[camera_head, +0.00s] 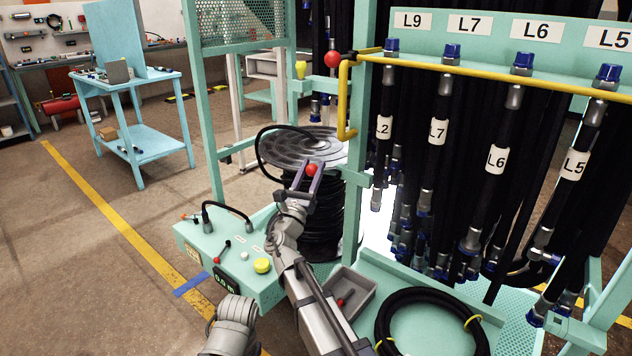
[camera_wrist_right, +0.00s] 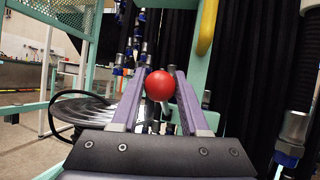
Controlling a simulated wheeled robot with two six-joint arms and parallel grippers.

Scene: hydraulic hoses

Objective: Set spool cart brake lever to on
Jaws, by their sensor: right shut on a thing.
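My right gripper (camera_head: 312,178) reaches up from the bottom of the head view to the hose spool (camera_head: 290,148). In the right wrist view the red knob (camera_wrist_right: 160,86) sits between the fingertips of the gripper (camera_wrist_right: 159,92). The spool has a grey round top plate and black hose wound below it. The lever's on or off marking does not show. My left gripper is not in view.
A yellow rail (camera_head: 470,68) and a rack of hanging black hoses (camera_head: 490,160) stand close on the right. A second red ball (camera_head: 333,59) is higher up.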

